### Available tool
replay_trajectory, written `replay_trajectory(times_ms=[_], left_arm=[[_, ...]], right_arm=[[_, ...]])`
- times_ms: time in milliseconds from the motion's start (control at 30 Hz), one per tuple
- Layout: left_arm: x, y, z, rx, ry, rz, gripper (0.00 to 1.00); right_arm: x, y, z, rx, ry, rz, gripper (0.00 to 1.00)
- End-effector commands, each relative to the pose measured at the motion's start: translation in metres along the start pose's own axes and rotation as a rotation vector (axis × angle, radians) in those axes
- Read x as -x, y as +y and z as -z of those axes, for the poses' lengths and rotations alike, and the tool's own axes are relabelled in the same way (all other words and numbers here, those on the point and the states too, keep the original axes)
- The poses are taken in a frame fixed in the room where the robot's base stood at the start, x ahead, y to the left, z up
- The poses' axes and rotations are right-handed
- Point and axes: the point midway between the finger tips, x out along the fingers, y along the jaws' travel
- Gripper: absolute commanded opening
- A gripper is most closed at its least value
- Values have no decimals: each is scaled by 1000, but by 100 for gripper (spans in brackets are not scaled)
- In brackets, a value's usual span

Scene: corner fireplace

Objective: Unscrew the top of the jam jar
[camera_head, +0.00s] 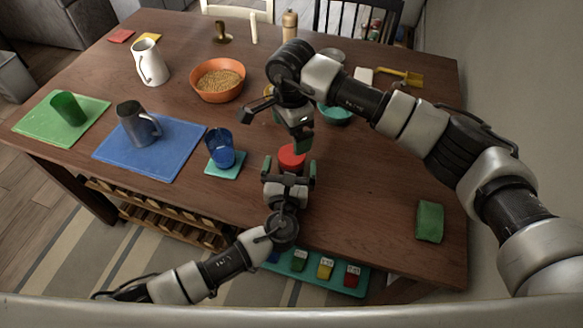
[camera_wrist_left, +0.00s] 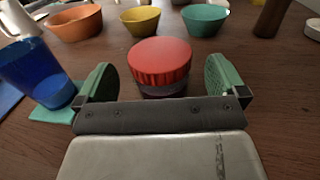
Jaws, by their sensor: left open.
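The jam jar has a wide, ribbed red lid (camera_head: 291,157) and stands upright on the wooden table. In the left wrist view the lid (camera_wrist_left: 160,60) is straight ahead, with part of the dark jar body (camera_wrist_left: 164,90) under it. My left gripper (camera_head: 290,172) is open, its green-padded fingers apart on either side of the jar's near side. In the left wrist view both fingers of the left gripper (camera_wrist_left: 160,88) are clear of the jar. My right gripper (camera_head: 276,125) is above and behind the jar, with its fingers apart and nothing seen between them.
A blue cup (camera_head: 221,150) on a teal mat (camera_head: 226,171) stands close left of the jar. Behind are an orange bowl (camera_head: 217,96), a yellow bowl (camera_wrist_left: 140,20) and a teal bowl (camera_head: 338,118). A green block (camera_head: 430,221) lies right; the table between is clear.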

Motion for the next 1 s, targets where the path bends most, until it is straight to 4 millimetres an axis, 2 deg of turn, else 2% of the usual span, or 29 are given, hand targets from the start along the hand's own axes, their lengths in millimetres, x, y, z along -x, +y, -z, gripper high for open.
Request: replay_trajectory(times_ms=[367,900,1000], left_arm=[[-6,0,0,1,0,-1,100],[-6,0,0,1,0,-1,17],[-6,0,0,1,0,-1,5]], right_arm=[[0,0,0,0,-1,0,93],[0,0,0,-3,-1,0,93],[0,0,0,-39,-1,0,93]])
